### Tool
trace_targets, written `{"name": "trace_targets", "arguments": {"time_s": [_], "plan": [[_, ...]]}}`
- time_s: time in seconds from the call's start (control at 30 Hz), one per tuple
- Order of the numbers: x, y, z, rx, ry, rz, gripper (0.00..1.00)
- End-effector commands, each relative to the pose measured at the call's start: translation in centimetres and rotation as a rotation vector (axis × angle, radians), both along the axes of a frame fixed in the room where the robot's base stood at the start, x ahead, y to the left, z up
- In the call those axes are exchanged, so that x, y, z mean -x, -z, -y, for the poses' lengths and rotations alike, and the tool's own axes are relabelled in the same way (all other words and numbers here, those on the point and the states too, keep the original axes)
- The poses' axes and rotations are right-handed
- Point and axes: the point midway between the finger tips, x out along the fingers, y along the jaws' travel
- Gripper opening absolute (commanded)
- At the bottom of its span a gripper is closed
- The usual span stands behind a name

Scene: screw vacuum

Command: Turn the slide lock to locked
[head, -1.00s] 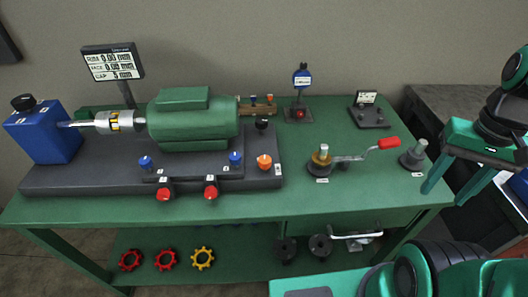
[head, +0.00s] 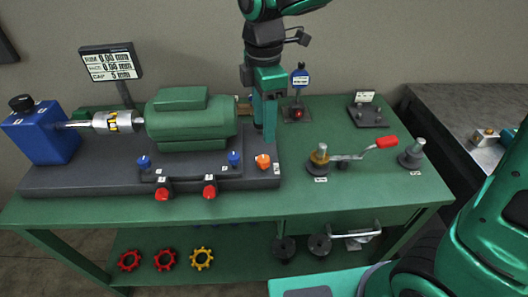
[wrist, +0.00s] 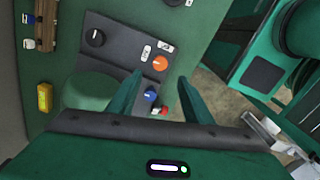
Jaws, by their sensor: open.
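An orange knob (head: 263,161) with a white pointer mark, which looks like the slide lock, sits at the right end of the machine's dark base. In the wrist view the orange knob (wrist: 160,63) lies just beyond and between my fingertips, with two small white labels beside it, too small to read. My gripper (head: 265,130) points down behind and above this knob in the head view. In the wrist view my gripper (wrist: 161,77) is open, fingers spread, with nothing held. A black knob (wrist: 95,37) stands to the left in the wrist view; my gripper hides it in the head view.
A blue knob (head: 234,158) and red knobs (head: 209,191) are close by on the carriage. The green motor housing (head: 190,120) stands left of my gripper. A crank with a red handle (head: 387,142) is to the right. Bare green tabletop (head: 330,205) lies in front.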

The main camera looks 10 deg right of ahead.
Motion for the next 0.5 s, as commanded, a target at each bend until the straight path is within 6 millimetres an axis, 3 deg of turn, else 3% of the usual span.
{"name": "trace_targets", "arguments": {"time_s": [0.17,0.5], "plan": [[0.1,1.7,-0.3,0.000,-0.014,-0.002,0.46],[0.1,7.6,-0.2,0.002,-0.010,-0.004,0.46]]}}
